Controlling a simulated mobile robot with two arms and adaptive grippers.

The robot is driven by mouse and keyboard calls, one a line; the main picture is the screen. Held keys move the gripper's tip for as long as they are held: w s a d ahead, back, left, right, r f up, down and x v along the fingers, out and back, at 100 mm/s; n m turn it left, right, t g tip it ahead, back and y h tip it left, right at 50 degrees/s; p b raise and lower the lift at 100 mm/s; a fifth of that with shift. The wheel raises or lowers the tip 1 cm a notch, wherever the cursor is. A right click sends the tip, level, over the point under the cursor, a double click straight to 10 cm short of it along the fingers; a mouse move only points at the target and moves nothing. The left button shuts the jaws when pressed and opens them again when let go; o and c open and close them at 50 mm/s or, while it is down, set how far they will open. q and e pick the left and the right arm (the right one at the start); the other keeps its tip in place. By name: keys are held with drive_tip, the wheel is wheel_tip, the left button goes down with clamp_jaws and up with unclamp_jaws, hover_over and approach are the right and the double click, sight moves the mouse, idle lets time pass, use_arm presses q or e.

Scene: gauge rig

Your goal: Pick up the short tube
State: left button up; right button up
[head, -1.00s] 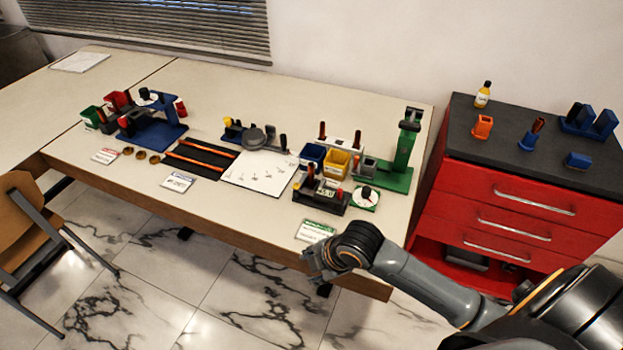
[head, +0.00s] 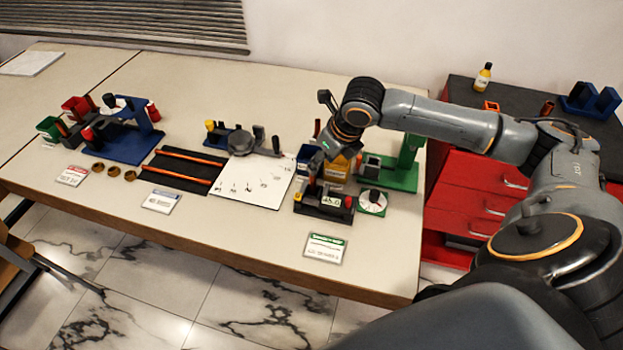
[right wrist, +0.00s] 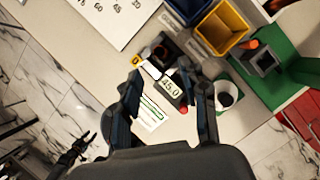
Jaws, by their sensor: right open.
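Two orange rods, which may be tubes, lie on a black rack in the head view: a far one (head: 192,157) and a near one (head: 184,172). I cannot tell whether either is the short tube. My right gripper (right wrist: 169,84) is open and appears empty. It hangs over the black gauge block with a 45.0 display (right wrist: 171,89), well to the right of the rack; the block also shows in the head view (head: 325,203). A dark shape at the lower left of the right wrist view, probably my left gripper (right wrist: 76,151), is too small to read.
A white angle sheet (head: 250,185) lies between rack and gauge block. Blue and yellow bins (right wrist: 222,28), a green stand (head: 405,165) and a dial (head: 372,200) crowd the gripper. A blue fixture (head: 130,143) stands left. The front table strip is mostly clear.

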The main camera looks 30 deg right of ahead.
sight(313, 185)
drive_tip(key=x, duration=0.8)
drive_tip(key=shift+w+f+p, duration=0.1)
drive_tip(key=shift+f+p, duration=0.1)
drive_tip(key=shift+p, duration=0.2)
drive_tip(key=shift+w+f, duration=0.1)
drive_tip(key=shift+f, duration=0.1)
use_arm(q)
drive_tip(key=shift+w+d+r, duration=0.1)
drive_tip(key=shift+w+r, duration=0.15)
drive_tip(key=shift+w, duration=0.25)
drive_tip(key=shift+w+d+r, duration=0.1)
drive_tip(key=shift+w+r, duration=0.15)
drive_tip(key=shift+w, duration=0.2)
use_arm(e)
clamp_jaws()
